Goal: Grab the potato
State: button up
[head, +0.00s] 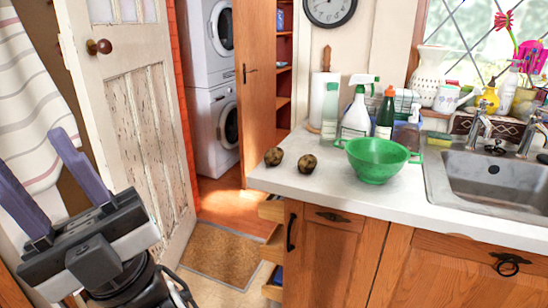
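Two round brown potatoes lie on the white countertop near its left end. One potato (273,156) is nearer the left edge, and the other potato (307,164) is just right of it, with a small gap between them. My gripper (40,163) is at the lower left of the head view, well left of the counter and far from both potatoes. Its two purple-grey fingers stand apart and point up and left. It is open, with nothing seen between the fingers.
A green colander (376,158) stands right of the potatoes. Spray bottles (358,108) and other bottles stand behind it. A metal sink (490,180) is at the right. Open drawers (273,240) jut out below the counter's left end. A paneled door (135,110) stands behind my gripper.

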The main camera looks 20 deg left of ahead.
aim_at(274, 156)
jog(key=i+j+u, duration=0.2)
jog(key=i+u, duration=0.55)
jog(key=i, duration=0.15)
jog(key=i+u, duration=0.4)
jog(key=l, duration=0.05)
